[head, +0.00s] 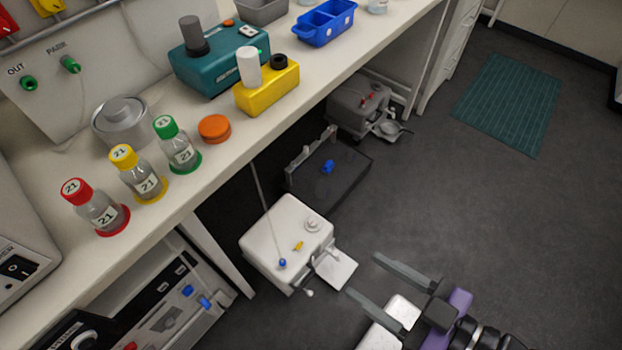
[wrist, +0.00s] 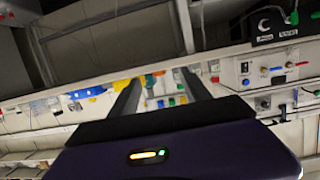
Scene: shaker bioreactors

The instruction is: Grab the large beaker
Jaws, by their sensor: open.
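I cannot pick out a large beaker for certain in either view. A small clear glass vessel (head: 377,6) is cut off at the top edge of the head view, on the far part of the bench; its size and kind cannot be told. My gripper (head: 362,273) is open and empty, out over the floor in front of the bench. In the wrist view my gripper (wrist: 160,76) has its two fingers apart with nothing between them, pointing toward distant shelves and equipment.
The white bench (head: 330,95) holds red-capped (head: 97,207), yellow-capped (head: 138,176) and green-capped (head: 177,146) bottles, a teal device (head: 215,68), a yellow block (head: 268,92) and a blue tray (head: 325,24). A white machine (head: 285,240) stands below. Floor at right is clear around a green mat (head: 508,103).

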